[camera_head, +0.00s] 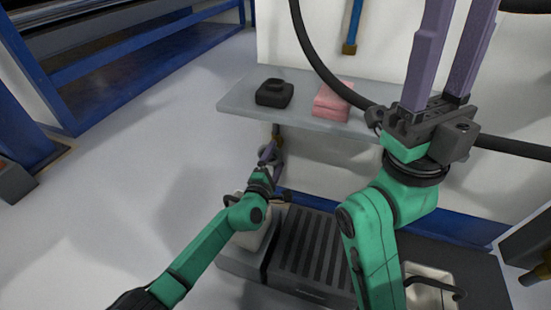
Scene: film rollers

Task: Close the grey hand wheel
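My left gripper (268,157) is low under the front edge of the shelf, with its purple fingers against or close beside a small grey rounded part (277,160). This part looks like the grey hand wheel, but the fingers and the small size hide most of it. I cannot tell whether the fingers touch or grip it.
A pale grey shelf (235,101) on the white wall carries a black block-like object (274,92) and folded pink cloths (332,103). A black hose (312,55) hangs across the wall. Blue-framed machinery (150,60) stands left. The floor (150,160) between is clear.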

